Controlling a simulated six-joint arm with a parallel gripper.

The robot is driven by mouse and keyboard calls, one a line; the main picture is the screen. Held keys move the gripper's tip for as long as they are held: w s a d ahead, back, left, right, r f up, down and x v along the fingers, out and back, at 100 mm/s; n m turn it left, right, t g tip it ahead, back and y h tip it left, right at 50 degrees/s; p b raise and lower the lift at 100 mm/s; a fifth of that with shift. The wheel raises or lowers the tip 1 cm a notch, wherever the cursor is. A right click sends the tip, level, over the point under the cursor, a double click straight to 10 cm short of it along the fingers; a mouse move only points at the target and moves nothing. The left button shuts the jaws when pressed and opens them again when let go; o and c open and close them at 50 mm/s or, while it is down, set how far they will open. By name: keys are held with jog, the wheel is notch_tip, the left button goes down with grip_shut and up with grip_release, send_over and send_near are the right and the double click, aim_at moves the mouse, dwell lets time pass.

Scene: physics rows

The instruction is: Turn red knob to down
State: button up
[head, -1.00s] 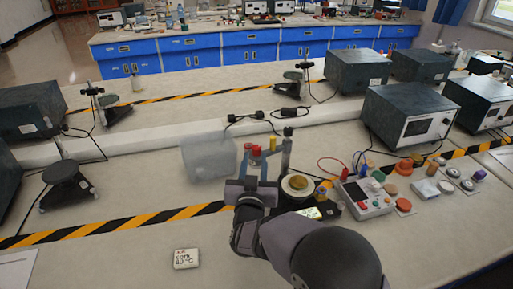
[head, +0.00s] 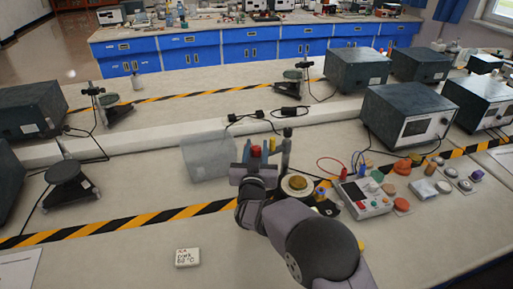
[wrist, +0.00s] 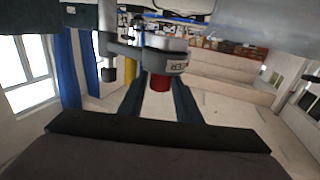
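The red knob (head: 256,150) shows past my gripper in the head view. In the wrist view the red knob (wrist: 160,83) hangs from a grey fitting (wrist: 155,60) with a lettered band. My gripper (head: 256,154) is in front of it, pointing away from my body. In the wrist view my gripper (wrist: 158,96) has its two blue-grey fingers apart, one on each side of the knob, with gaps visible. The gripper is open and holds nothing. The knob's pointer is not readable, so I cannot tell its setting.
A translucent bin (head: 208,157) stands to the left of the gripper. A dark upright post (head: 287,148) and a yellow-topped round item (head: 297,184) are close on the right. A multimeter-like box (head: 366,198) is further right. The front left bench is mostly clear around a small white block (head: 187,257).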

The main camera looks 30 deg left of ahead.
grip_shut()
jog(key=c, duration=0.8)
grip_release()
jog(key=shift+m+h, duration=0.4)
jog(key=shift+h, duration=0.1)
jog(key=c, duration=0.8)
grip_release()
jog(key=shift+m+t+h+p, duration=0.45)
jog(key=shift+m+t+h, duration=0.35)
jog(key=shift+m+h, duration=0.85)
jog(key=c, duration=0.8)
grip_release()
jog(key=shift+f+m+h+b, duration=0.1)
jog(key=shift+m+h+b, duration=0.3)
jog(key=shift+h, duration=1.15)
jog(key=c, duration=0.8)
grip_release()
jog(key=shift+m, duration=0.25)
jog(key=c, duration=0.8)
grip_release()
jog(key=shift+m+h+b, duration=0.4)
jog(key=shift+h+b, duration=0.05)
jog(key=shift+h, duration=0.55)
grip_release()
jog(key=shift+s, duration=0.1)
